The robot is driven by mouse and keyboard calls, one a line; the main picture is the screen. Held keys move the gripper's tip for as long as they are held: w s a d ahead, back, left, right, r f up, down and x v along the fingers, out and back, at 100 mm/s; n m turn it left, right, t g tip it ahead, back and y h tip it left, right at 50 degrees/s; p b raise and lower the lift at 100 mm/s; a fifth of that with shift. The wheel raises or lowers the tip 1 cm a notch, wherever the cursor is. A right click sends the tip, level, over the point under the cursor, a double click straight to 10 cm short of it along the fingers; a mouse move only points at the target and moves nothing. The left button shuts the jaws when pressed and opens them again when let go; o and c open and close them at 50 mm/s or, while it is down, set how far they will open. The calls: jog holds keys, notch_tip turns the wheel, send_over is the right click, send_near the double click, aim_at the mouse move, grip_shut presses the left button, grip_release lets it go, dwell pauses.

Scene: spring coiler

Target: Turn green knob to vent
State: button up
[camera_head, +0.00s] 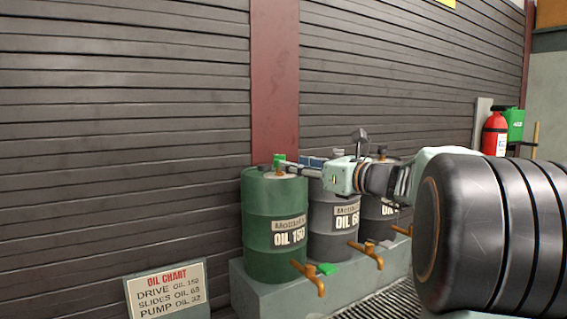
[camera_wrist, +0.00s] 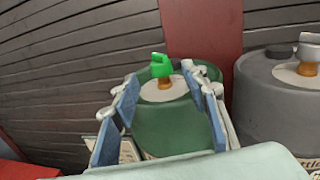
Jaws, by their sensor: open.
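The green knob (camera_head: 279,160) stands on top of the green drum (camera_head: 262,215), which is labelled OIL 150. In the wrist view the green knob (camera_wrist: 160,65) sits upright on a brass stem in a pale round plate, its short arm pointing left. My gripper (camera_head: 298,163) reaches in from the right, just above the drum top. In the wrist view my gripper (camera_wrist: 164,86) is open and empty, with blue-padded fingers spread on both sides. The knob shows beyond and between the fingertips, and no contact is visible. Lettering on the knob is too small to read.
Two grey drums, a nearer one (camera_head: 332,218) and a farther one (camera_head: 378,212), stand right of the green drum on a concrete plinth (camera_head: 258,288). Brass taps (camera_head: 312,279) stick out in front. An oil chart sign (camera_head: 167,290) stands front left. A slatted wall is behind.

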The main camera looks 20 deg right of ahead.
jog(key=x, duration=0.5)
jog(key=shift+w+a, duration=0.1)
jog(key=shift+w, duration=0.2)
grip_shut()
